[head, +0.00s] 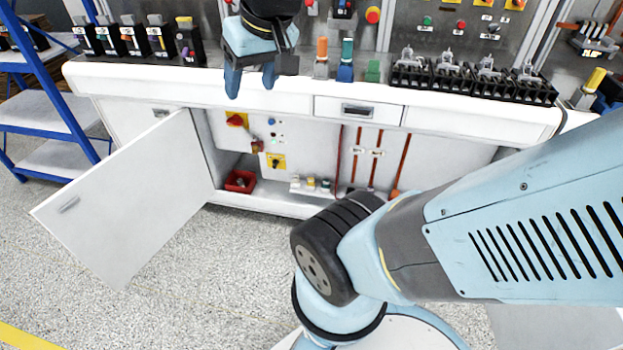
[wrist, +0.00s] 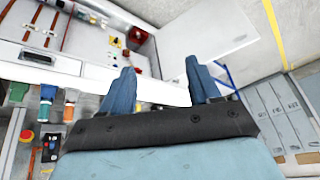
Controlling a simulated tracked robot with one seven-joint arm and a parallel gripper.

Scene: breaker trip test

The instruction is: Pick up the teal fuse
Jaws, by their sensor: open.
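The teal fuse (head: 347,49) stands upright in a blue holder (head: 345,73) near the front edge of the white bench. It also shows at the left of the wrist view (wrist: 44,112). An orange fuse (head: 321,48) stands just left of it, and an empty-looking green holder (head: 373,71) is just right of it. My gripper (head: 251,84) is open, pointing down at the bench's front edge, left of both fuses. In the wrist view my gripper (wrist: 160,82) has nothing between its fingers, and the fuses lie outside them.
Black breakers (head: 475,75) line the bench at right, with black holders (head: 130,40) at left. A control panel (head: 450,30) stands behind. Below, a cabinet door (head: 130,205) hangs open, with a red bin (head: 240,181) inside. A blue shelf rack (head: 50,80) stands at left.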

